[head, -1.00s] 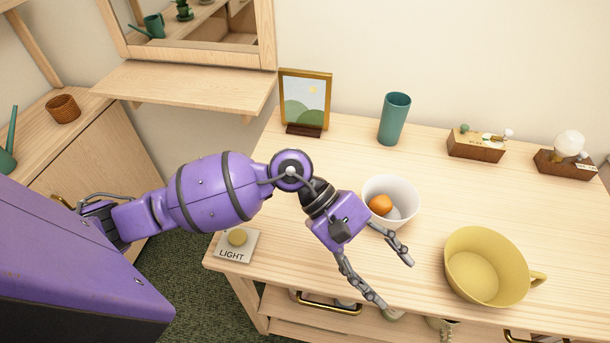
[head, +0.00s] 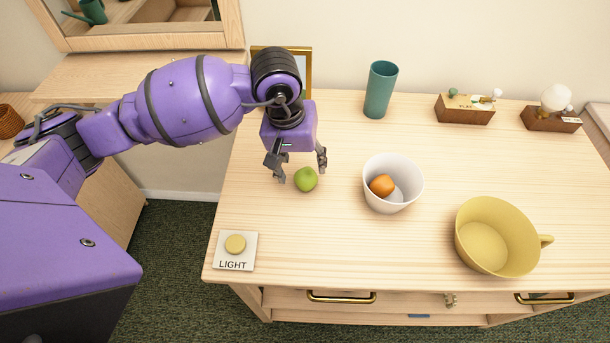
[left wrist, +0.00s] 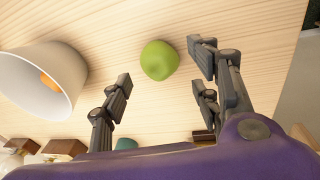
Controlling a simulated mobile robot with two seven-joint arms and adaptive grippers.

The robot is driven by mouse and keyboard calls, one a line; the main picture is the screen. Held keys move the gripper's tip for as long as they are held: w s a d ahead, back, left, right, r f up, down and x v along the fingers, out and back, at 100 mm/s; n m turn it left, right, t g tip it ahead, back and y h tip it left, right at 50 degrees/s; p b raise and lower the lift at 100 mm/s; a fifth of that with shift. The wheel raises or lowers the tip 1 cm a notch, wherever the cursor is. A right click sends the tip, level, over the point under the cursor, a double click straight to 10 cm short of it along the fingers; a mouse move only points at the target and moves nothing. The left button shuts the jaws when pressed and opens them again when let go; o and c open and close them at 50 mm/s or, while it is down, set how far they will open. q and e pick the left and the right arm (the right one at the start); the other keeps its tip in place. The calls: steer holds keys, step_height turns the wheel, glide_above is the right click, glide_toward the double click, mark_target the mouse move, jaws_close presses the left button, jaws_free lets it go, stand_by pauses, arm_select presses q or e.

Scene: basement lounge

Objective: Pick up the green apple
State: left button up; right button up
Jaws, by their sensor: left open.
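The green apple (head: 305,179) sits on the light wooden tabletop, left of the white bowl. My left gripper (head: 300,174) is open and empty, reaching down just behind the apple, with its fingers spread to either side. In the left wrist view the apple (left wrist: 159,60) lies beyond the fingertips, between the lines of the open fingers (left wrist: 158,62) and nearer the right one. I see no contact between fingers and apple. My right gripper is not in view.
A white bowl (head: 376,199) holding an orange fruit (head: 382,186) stands right of the apple. A yellow mug (head: 461,235), a teal cup (head: 380,90) and a LIGHT button plate (head: 222,252) are also on the table.

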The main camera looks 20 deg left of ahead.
mark_target(307, 174)
arm_select(q)
steer(key=f, duration=0.3)
steer(key=d+f, duration=0.1)
steer(key=shift+w+f+p, duration=0.2)
steer(key=shift+w+p, duration=0.05)
steer(key=shift+p, duration=0.05)
steer(key=shift+c, duration=0.2)
steer(key=c, duration=1.1)
